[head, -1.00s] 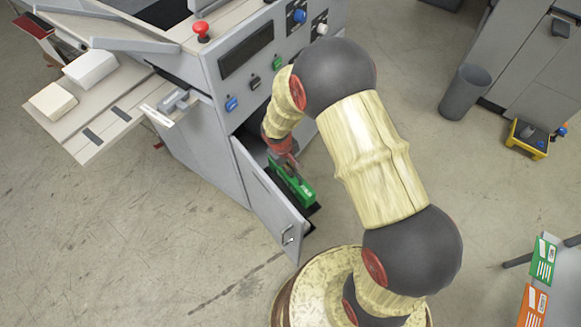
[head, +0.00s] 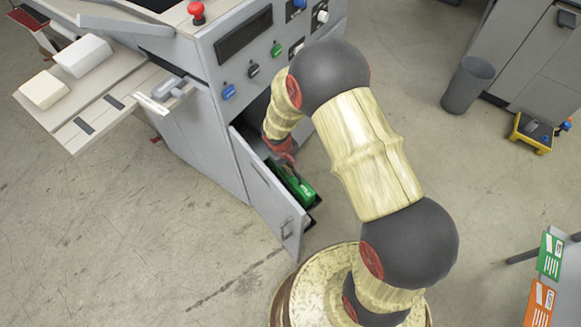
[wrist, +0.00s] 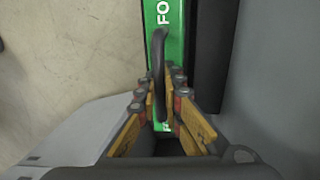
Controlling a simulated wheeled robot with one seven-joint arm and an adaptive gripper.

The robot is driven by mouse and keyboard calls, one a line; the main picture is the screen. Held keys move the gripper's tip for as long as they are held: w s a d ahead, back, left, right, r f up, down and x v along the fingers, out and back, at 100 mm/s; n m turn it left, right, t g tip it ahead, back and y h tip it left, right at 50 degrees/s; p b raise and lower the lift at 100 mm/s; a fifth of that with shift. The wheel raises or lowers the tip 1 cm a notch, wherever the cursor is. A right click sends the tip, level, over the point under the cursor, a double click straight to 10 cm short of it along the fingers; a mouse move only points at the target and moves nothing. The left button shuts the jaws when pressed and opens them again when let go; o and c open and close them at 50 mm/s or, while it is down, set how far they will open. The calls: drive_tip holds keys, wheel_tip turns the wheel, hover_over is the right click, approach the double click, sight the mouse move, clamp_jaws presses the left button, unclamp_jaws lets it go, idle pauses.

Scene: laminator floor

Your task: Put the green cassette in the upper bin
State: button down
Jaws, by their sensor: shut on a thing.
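The green cassette (head: 304,190) is at the open grey door of the machine, just inside the door's upper edge. In the head view its lower part is hidden by the door. In the wrist view, the cassette (wrist: 178,48) has white lettering and a dark handle. My gripper (wrist: 160,100) is shut on this handle, with a finger on each side; it also shows in the head view (head: 284,154), above the cassette's far end. A black edge (head: 317,201), perhaps of a bin, lies beside the cassette. Whether the cassette rests on anything is hidden.
The grey door (head: 268,192) stands open from the machine (head: 195,140). A side shelf (head: 100,105) with white blocks juts out left. A grey waste bin (head: 467,86) and a yellow box (head: 530,133) stand at the right. The floor in front is clear.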

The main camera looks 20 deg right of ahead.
drive_tip(key=shift+f+b, duration=0.7)
drive_tip(key=shift+f, duration=0.35)
idle(0.6)
drive_tip(key=c, duration=1.9)
unclamp_jaws()
drive_tip(key=r, duration=0.4)
drive_tip(key=a+r, duration=0.1)
drive_tip(key=r, duration=0.3)
drive_tip(key=a+r, duration=0.1)
drive_tip(key=r, duration=0.2)
drive_tip(key=shift+s+a+r, duration=0.1)
drive_tip(key=shift+s+r, duration=0.3)
drive_tip(key=shift+s, duration=0.1)
